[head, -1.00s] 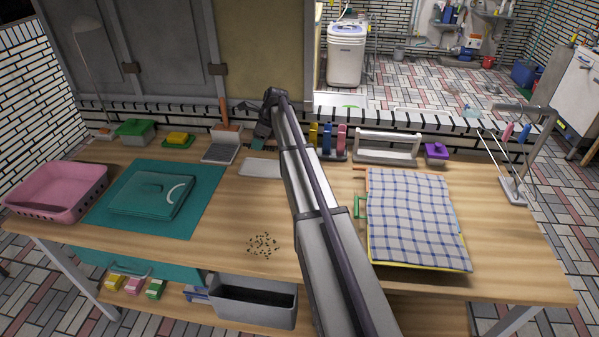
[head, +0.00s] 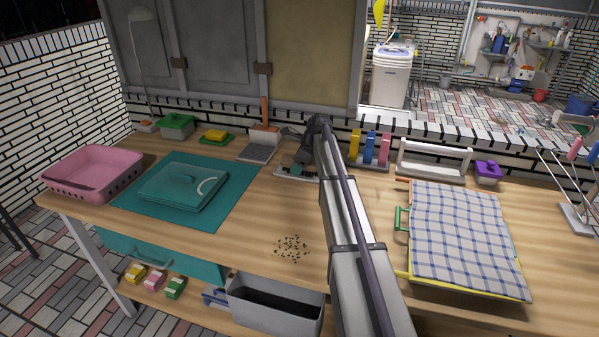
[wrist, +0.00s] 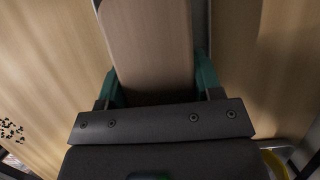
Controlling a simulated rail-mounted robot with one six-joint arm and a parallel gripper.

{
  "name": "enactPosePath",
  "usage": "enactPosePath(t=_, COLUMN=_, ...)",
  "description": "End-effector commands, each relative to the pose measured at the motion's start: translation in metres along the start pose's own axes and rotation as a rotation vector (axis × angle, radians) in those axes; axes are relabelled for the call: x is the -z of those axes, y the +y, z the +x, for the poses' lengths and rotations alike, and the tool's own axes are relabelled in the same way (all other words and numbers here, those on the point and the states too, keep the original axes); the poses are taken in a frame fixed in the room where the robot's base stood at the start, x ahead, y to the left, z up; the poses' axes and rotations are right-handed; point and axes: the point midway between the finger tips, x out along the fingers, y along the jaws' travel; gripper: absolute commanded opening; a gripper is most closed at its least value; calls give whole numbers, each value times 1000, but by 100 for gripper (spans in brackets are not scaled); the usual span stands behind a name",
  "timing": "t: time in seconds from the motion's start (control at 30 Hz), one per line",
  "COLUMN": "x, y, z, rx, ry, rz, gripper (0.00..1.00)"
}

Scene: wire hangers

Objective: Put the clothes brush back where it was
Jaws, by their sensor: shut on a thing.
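My gripper (head: 302,160) is low over the small pale tray (head: 283,173) at the back middle of the table. In the wrist view its teal fingers (wrist: 158,78) are shut on the sides of a long, light-brown wooden piece, which I take as the clothes brush (wrist: 148,42). The brush runs away from the gripper, and its near end is hidden by the dark palm. In the head view the arm and gripper hide most of the brush. I cannot tell whether the brush touches the tray.
A grey dustpan-like piece (head: 257,152) stands left of the tray. Upright coloured pieces (head: 369,147) and a white-handled rack (head: 433,160) stand to the right. A checked cloth board (head: 460,235) lies front right. Dark crumbs (head: 291,248) lie on bare wood in front.

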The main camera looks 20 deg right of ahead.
Motion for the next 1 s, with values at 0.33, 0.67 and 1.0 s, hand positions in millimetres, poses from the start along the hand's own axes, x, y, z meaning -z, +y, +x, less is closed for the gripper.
enactPosePath(t=0.33, x=0, y=0, z=1, rx=0, ry=0, rz=0, gripper=70)
enactPosePath(t=0.67, x=-2, y=0, z=-8, rx=0, ry=0, rz=0, gripper=70)
enactPosePath(t=1.0, x=-6, y=1, z=-92, rx=0, ry=0, rz=1, gripper=70)
